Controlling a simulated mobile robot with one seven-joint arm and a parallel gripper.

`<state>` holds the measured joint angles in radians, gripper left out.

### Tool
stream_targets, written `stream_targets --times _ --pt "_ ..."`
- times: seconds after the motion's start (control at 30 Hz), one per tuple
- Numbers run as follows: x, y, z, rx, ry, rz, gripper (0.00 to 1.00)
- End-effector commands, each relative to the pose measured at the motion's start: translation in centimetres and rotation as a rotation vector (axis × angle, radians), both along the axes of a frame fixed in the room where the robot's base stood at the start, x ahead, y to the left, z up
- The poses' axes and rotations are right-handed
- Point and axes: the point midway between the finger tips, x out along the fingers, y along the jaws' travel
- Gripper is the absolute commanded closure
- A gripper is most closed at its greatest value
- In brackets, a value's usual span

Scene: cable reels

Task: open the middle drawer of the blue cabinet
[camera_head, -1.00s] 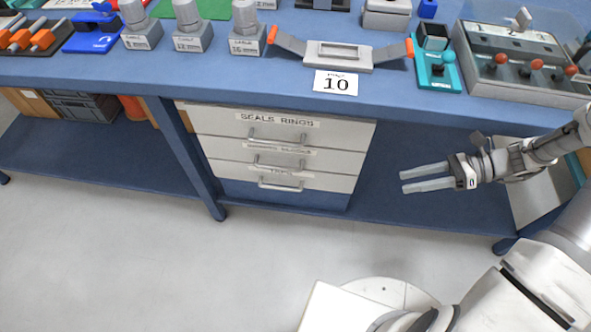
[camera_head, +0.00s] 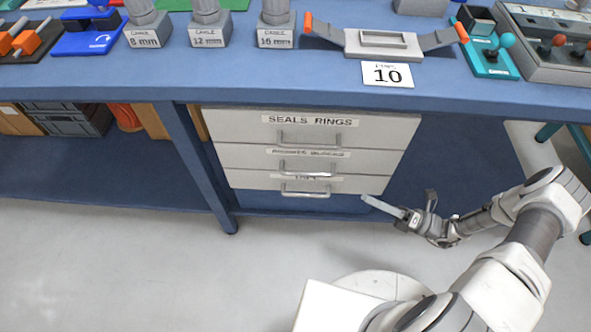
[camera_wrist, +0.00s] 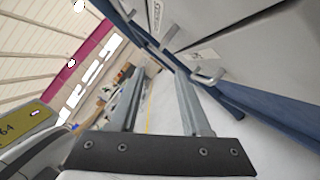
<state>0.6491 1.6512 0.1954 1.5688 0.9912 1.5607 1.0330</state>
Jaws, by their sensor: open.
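The cabinet under the blue bench has three white-fronted drawers, all looking shut in the head view. The middle drawer (camera_head: 235,160) has a partly readable label and a metal bar handle (camera_head: 307,174). The top drawer (camera_head: 232,126) reads "SEALS RINGS"; the bottom drawer (camera_head: 245,181) has a similar handle. My gripper (camera_head: 368,202) is low, by the lower right corner of the drawers, right of the middle handle and apart from it. In the wrist view my gripper (camera_wrist: 157,80) is open with nothing between its fingers; a drawer handle (camera_wrist: 207,77) lies right of them, which one I cannot tell.
The blue bench top (camera_head: 270,88) overhangs the drawers, with a number 10 card (camera_head: 388,74), cable blocks and a strap fixture on it. A bench leg (camera_head: 195,165) stands left of the drawers. The grey floor (camera_head: 130,270) in front is clear.

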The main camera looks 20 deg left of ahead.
Motion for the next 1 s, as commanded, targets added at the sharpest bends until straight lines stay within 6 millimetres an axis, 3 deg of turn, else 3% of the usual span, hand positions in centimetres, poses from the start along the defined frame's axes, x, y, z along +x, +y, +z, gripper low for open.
stream_targets --times 0.23,0.37,1.0 --pt "-0.1 0.5 -0.7 0.021 0.024 -0.017 0.53" --pt "0.1 2.0 -0.3 0.023 0.024 -0.017 0.53" --pt "1.2 14.7 2.4 0.021 0.024 -0.014 0.53"
